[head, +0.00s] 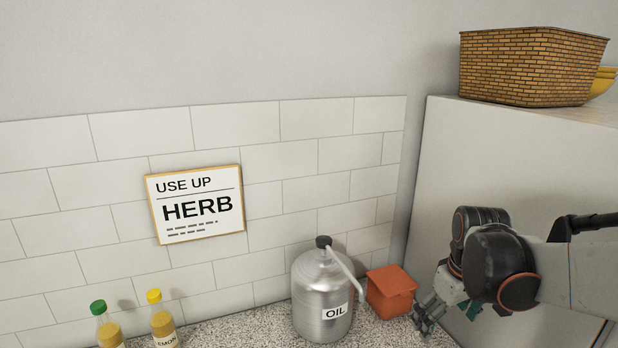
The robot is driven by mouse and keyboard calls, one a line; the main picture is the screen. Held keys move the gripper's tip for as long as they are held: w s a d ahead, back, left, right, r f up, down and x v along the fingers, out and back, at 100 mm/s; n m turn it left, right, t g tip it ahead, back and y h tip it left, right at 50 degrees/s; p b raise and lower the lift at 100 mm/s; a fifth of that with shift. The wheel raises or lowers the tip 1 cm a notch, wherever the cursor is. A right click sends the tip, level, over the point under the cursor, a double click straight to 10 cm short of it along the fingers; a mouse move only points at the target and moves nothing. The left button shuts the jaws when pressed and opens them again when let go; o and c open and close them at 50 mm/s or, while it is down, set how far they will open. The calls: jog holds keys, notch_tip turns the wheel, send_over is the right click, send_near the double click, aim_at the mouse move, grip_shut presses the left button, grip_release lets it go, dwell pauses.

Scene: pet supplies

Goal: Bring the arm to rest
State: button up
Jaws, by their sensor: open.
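My gripper (428,314) is at the lower right in the head view, at the end of my bent arm. It is open, points down and to the left, and I see nothing between its fingers. It is to the right of a red-orange box (391,292) on the speckled counter, in front of the pale cabinet side. Whether the fingers touch the counter I cannot tell.
A metal oil can (322,294) stands left of the red box. Two bottles (162,322) with green and yellow caps stand at the lower left. A woven basket (531,68) and a yellow item (602,83) sit on the cabinet (500,150). A sign (196,205) is on the tiled wall.

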jog(key=s+a+r+m+t+b, duration=0.1)
jog(key=s+a+r+m+t, duration=0.2)
jog(key=s+a, duration=0.6)
jog(key=shift+s+a+r+t, duration=0.25)
jog(key=shift+s+a+t, duration=0.15)
jog(key=shift+s+t, duration=1.05)
jog(key=shift+o, duration=0.5)
jog(key=shift+s+g, duration=0.3)
jog(key=shift+g, duration=0.05)
